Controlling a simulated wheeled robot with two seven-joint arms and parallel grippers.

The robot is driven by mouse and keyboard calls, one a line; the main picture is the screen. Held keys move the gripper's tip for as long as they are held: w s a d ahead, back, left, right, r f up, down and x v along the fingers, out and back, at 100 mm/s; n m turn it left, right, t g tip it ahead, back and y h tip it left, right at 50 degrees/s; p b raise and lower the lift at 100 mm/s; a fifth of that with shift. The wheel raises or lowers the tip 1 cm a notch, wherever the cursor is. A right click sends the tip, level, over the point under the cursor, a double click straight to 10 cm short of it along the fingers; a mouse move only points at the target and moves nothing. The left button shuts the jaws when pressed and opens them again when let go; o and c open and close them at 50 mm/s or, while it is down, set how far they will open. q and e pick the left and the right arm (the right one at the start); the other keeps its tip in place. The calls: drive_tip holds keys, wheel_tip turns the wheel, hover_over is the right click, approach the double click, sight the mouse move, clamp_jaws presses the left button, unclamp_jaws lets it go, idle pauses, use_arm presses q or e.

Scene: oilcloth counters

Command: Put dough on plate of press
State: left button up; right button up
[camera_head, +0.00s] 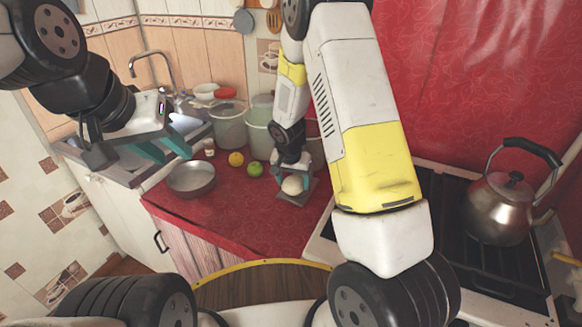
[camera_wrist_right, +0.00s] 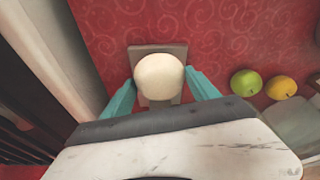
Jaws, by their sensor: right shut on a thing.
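The dough (camera_head: 291,186) is a pale round ball. In the right wrist view the dough (camera_wrist_right: 159,72) sits between the two teal fingers of my right gripper (camera_wrist_right: 161,92), which is shut on it. The square grey plate of the press (camera_wrist_right: 157,49) is directly below the dough and shows around it. In the head view the plate (camera_head: 306,195) lies on the red counter under my right gripper (camera_head: 293,180). I cannot tell whether the dough touches the plate. My left gripper (camera_head: 168,143) is near the sink, its teal fingers apart and empty.
A metal pan (camera_head: 192,180), a yellow fruit (camera_head: 236,159) and a green apple (camera_head: 255,168) are on the red counter (camera_head: 240,220). Pots (camera_head: 230,130) stand at the back. A kettle (camera_head: 498,208) is on the stove at right. The front counter is clear.

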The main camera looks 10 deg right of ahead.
sight(297, 180)
drive_tip(key=w+d+f, duration=0.2)
drive_tip(key=shift+w+f, duration=0.25)
drive_tip(key=shift+w, duration=0.15)
drive_tip(key=shift+a, duration=0.1)
drive_tip(key=o, duration=1.7)
drive_tip(key=shift+f, duration=0.1)
